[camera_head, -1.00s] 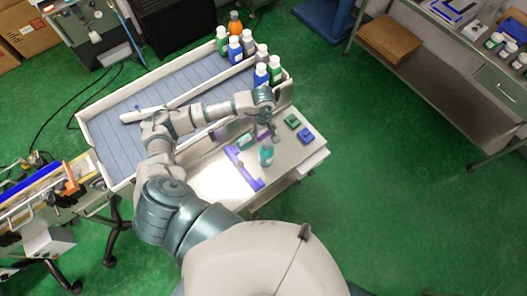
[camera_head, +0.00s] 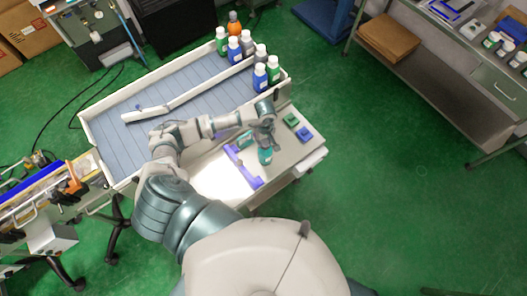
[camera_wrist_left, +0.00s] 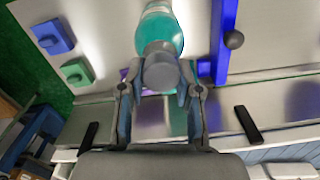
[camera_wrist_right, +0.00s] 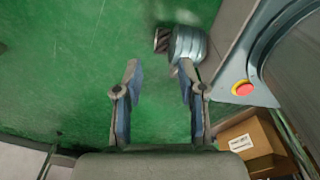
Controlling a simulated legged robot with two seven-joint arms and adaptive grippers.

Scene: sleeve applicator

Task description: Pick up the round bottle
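The round teal bottle (camera_head: 265,156) with a grey cap stands on the white worktable (camera_head: 285,150). In the left wrist view its teal body (camera_wrist_left: 160,28) and grey cap (camera_wrist_left: 161,70) show at the fingertips. My left gripper (camera_head: 265,138) is at the bottle's cap end. In the left wrist view my left gripper (camera_wrist_left: 159,78) is open, with its fingers either side of the cap; contact cannot be told. My right gripper (camera_wrist_right: 159,70) is open and empty over green floor, outside the head view.
A blue-purple bracket (camera_head: 243,167) lies left of the bottle. A green block (camera_head: 291,120) and a blue block (camera_head: 304,133) are to its right. Several capped bottles (camera_head: 260,76) stand in the grey-slatted tray (camera_head: 85,115) behind. A small green object (camera_head: 244,141) is beside the gripper.

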